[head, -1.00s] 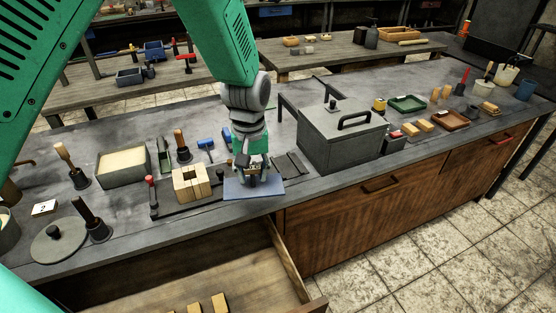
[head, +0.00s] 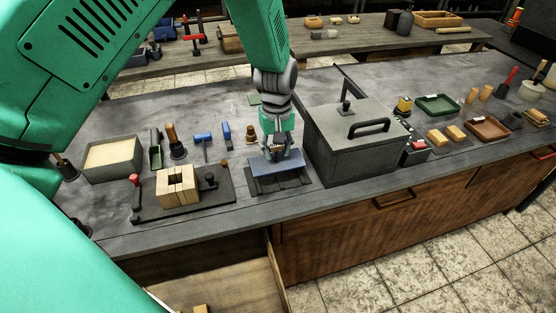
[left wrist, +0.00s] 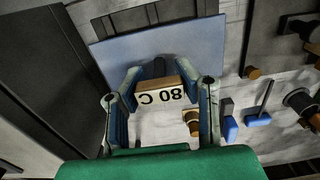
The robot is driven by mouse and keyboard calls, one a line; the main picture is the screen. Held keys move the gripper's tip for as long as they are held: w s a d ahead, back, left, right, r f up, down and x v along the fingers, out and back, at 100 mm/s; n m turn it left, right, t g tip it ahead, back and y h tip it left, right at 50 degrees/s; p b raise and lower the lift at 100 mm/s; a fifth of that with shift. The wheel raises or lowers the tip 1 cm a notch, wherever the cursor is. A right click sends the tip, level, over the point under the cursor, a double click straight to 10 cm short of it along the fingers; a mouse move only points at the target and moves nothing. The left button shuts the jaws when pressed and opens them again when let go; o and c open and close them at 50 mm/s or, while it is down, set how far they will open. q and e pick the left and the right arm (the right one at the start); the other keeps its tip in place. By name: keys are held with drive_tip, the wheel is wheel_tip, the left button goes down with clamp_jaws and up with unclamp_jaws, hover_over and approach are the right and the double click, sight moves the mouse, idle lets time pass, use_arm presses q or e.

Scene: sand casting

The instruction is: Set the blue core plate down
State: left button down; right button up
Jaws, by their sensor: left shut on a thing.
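My left gripper (head: 277,150) is shut on the blue core plate (head: 290,174) by its middle. The plate is flat and roughly level. It is over a dark slotted base (head: 300,184) between the clamped wooden mould and the grey lidded box. The base shows in front of the plate and at its sides; I cannot tell whether the two touch. In the left wrist view the plate (left wrist: 205,42) spreads beyond the fingers (left wrist: 160,95), over dark bars (left wrist: 150,14). A small tan block with a label reading "80 C" (left wrist: 161,96) shows between the fingers. My right gripper is not in view.
The clamped wooden mould (head: 178,187) stands to the left. The grey lidded box (head: 350,140) stands close on the right. An open drawer (head: 215,285) juts out below the bench's front edge.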

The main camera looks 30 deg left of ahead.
sight(277, 161)
use_arm(q)
drive_tip(key=shift+w+f, duration=0.15)
drive_tip(key=shift+f, duration=0.3)
wheel_tip(277, 161, down, 2)
drive_tip(key=shift+f, duration=0.5)
drive_tip(key=shift+a, duration=0.1)
drive_tip(key=shift+f, duration=0.1)
drive_tip(key=c, duration=1.2)
unclamp_jaws()
